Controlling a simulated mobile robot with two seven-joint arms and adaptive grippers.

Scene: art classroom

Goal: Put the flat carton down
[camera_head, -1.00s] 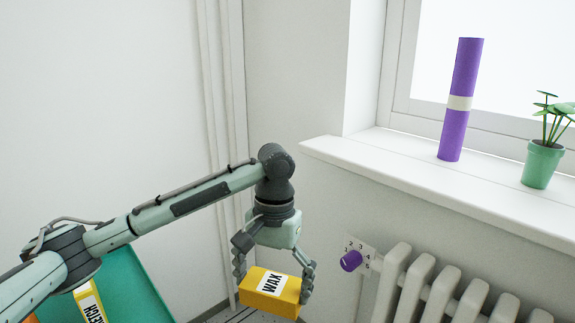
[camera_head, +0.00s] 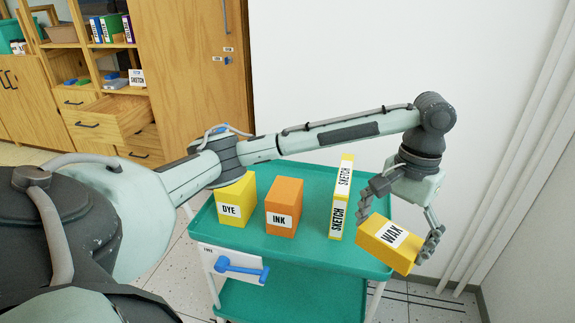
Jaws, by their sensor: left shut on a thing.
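The flat yellow carton (camera_head: 385,252) with a white WAX label is in the head view at the right. My left gripper (camera_head: 397,232) is shut on it, one finger on each side, and holds it tilted. The carton overlaps the front right corner of the teal trolley (camera_head: 290,250) in the picture; I see no clear contact with the top. My right gripper is out of view.
On the trolley top stand a yellow DYE box (camera_head: 236,199), an orange INK box (camera_head: 284,206) and a thin upright SKETCH box (camera_head: 341,197). A blue handle (camera_head: 242,268) is on the trolley's front. A wooden cabinet (camera_head: 190,75) with an open drawer (camera_head: 112,118) stands behind left.

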